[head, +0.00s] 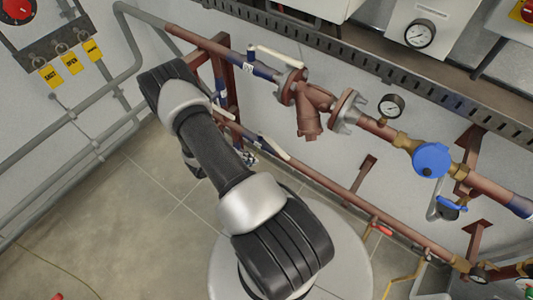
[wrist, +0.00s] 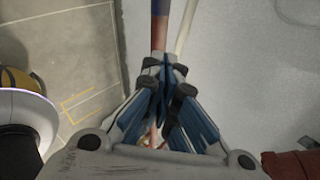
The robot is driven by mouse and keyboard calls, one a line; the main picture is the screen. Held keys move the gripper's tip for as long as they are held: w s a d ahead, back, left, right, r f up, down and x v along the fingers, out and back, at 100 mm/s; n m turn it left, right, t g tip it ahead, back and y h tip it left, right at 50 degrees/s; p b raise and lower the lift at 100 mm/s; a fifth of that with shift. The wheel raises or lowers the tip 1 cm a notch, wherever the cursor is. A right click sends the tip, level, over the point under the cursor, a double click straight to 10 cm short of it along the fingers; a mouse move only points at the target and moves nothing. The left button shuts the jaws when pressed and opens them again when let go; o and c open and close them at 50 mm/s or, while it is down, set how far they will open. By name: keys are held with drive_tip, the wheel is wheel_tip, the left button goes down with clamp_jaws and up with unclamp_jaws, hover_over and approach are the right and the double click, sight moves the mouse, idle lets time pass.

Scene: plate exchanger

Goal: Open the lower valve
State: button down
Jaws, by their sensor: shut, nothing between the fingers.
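The lower pipe (head: 330,187) runs along the wall below the upper pipe. The lower valve's cream lever (head: 277,149) sits on it and lies nearly along the pipe. In the wrist view a cream bar (wrist: 184,28), which looks like this lever, runs beside a reddish pipe (wrist: 160,32) at a slight angle. My gripper (wrist: 163,72) is shut and empty, its fingertips just short of the bar and pipe; I cannot tell whether they touch. In the head view my gripper (head: 248,158) is mostly hidden behind my arm, close to the lower valve.
The upper valve's cream lever (head: 280,56) is on the upper pipe, beside a rusty strainer (head: 311,108). A pressure gauge (head: 391,105) and a blue round device (head: 431,160) are further right. A red-handled valve (head: 381,229) is lower right. Open floor (head: 80,215) lies left.

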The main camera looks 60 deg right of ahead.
sight(282, 149)
drive_tip(key=r+b+x, duration=0.1)
drive_tip(key=x, duration=0.5)
drive_tip(key=d+r+b+x, duration=0.1)
drive_tip(key=x, duration=0.5)
drive_tip(key=shift+s+d+f+b, duration=0.3)
drive_tip(key=shift+s+d+b, duration=0.1)
drive_tip(key=shift+d, duration=0.15)
drive_tip(key=shift+s+d+b, duration=0.45)
drive_tip(key=shift+s+d, duration=0.1)
drive_tip(key=shift+d, duration=0.3)
drive_tip(key=shift+s+d+b, duration=0.45)
drive_tip(key=shift+s+d, duration=0.1)
drive_tip(key=shift+d, duration=0.25)
drive_tip(key=shift+a, duration=0.1)
